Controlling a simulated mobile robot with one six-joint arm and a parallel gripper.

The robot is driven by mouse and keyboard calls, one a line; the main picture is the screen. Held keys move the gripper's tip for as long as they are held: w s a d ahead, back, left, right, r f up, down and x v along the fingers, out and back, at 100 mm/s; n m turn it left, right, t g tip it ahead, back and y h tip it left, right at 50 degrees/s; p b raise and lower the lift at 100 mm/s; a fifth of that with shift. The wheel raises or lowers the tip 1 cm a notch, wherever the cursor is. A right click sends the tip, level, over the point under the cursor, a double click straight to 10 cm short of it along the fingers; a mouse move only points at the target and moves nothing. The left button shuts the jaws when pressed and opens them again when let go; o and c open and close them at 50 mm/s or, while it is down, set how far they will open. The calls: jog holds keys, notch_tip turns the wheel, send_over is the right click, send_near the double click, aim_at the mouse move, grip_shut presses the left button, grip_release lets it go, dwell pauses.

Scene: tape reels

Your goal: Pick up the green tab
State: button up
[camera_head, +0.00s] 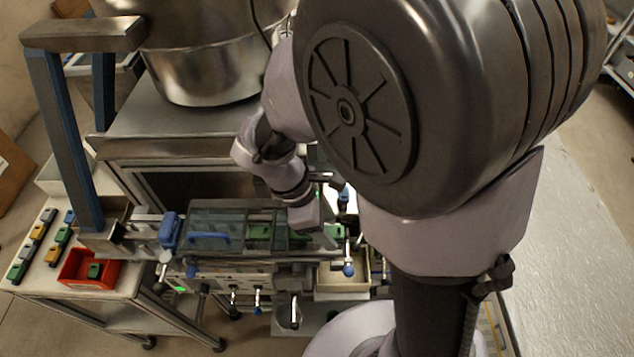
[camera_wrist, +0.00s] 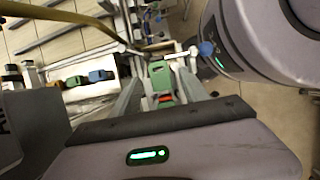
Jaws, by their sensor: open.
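In the wrist view, a green tab (camera_wrist: 160,72) with a slot-like opening lies between and just beyond the fingers of my gripper (camera_wrist: 160,84). The fingers are apart, with a gap on each side, and I see no grip on the tab. In the head view, a green piece (camera_head: 335,231) shows at the right end of the machine's track, beside my wrist. Another green piece (camera_head: 260,232) shows under the clear cover. My arm hides much of the spot, and the fingers are hard to make out there.
A red tray (camera_head: 75,282) holding a green tab stands on the left cart (camera_head: 130,289), beside rows of coloured tabs. The clear cover (camera_head: 205,218) and blue-knobbed levers (camera_head: 348,270) are close to my gripper. A large steel pot (camera_head: 205,70) stands behind.

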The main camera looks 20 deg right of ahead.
jog(key=shift+s+a, duration=0.1)
jog(key=shift+c, duration=1.1)
grip_shut()
jog(key=shift+r, duration=0.15)
